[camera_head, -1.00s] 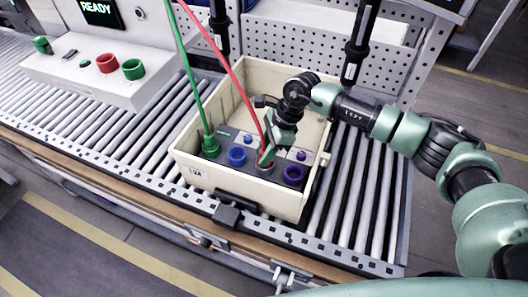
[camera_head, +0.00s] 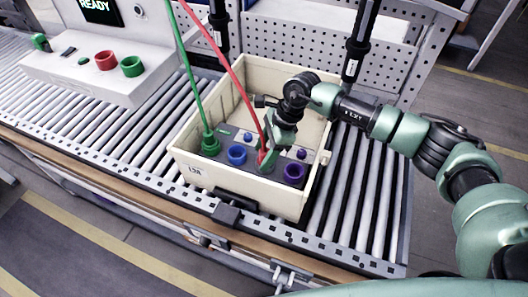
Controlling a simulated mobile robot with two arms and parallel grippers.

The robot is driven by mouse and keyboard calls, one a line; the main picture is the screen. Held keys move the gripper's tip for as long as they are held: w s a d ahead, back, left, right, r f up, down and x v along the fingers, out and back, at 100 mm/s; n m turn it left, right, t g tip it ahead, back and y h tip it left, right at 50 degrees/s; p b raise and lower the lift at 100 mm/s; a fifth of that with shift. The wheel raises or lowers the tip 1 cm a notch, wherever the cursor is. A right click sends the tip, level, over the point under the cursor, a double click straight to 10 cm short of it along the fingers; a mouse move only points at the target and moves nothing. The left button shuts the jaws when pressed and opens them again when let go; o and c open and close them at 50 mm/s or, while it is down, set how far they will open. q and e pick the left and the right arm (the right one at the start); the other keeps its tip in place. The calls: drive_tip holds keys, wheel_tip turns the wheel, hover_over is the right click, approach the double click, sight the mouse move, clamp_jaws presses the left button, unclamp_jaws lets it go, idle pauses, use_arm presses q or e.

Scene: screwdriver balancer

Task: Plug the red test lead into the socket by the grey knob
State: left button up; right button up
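A cream box (camera_head: 240,188) holds a dark panel with a row of sockets. A green lead's plug (camera_head: 210,145) stands in the left position. A blue socket (camera_head: 237,154) and a purple socket (camera_head: 293,173) look empty. The red test lead (camera_head: 242,92) comes down from above to my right gripper (camera_head: 266,157), which is low over the panel between these two sockets. The gripper appears shut on the red lead's plug end, of which a little red shows. The socket below and the grey knob are hidden behind the gripper; I cannot tell whether the plug is seated. My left gripper is not in view.
The box stands on a roller conveyor (camera_head: 120,140). Small blue (camera_head: 247,137) and purple (camera_head: 301,153) knobs sit behind their sockets. A white console (camera_head: 90,75) with red and green rings stands at the left. Black posts and a perforated panel (camera_head: 295,45) stand behind.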

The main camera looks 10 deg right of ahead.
drive_tip(key=shift+d+r, duration=0.2)
drive_tip(key=shift+r, duration=0.2)
drive_tip(key=b+v, duration=0.2)
drive_tip(key=v, duration=0.5)
drive_tip(key=shift+f, duration=0.1)
